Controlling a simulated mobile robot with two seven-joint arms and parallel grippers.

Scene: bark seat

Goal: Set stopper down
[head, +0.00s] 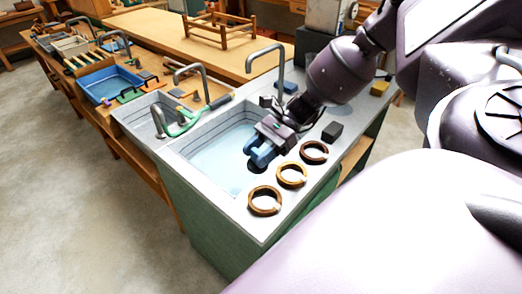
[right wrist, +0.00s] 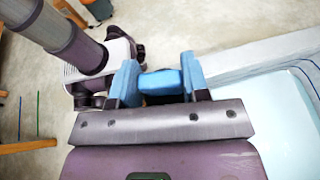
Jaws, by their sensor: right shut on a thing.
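My right gripper (head: 260,156) reaches down over the near end of the right-hand sink basin (head: 212,142), which holds pale blue water. Its blue fingers are shut on the stopper. In the right wrist view a blue piece of the stopper (right wrist: 161,82) sits between the two fingers of the gripper (right wrist: 159,84), with a dark part below it. In the head view a dark round patch (head: 256,167) shows just under the fingertips; I cannot tell whether it is the stopper's underside or the drain. My left gripper is not in view.
Three C-shaped wooden rings (head: 265,201) lie along the counter's near right edge. A dark block (head: 332,132) sits beyond them. Curved taps (head: 281,72) rise behind the basins. A second basin (head: 150,116) with a green-handled tool is to the left.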

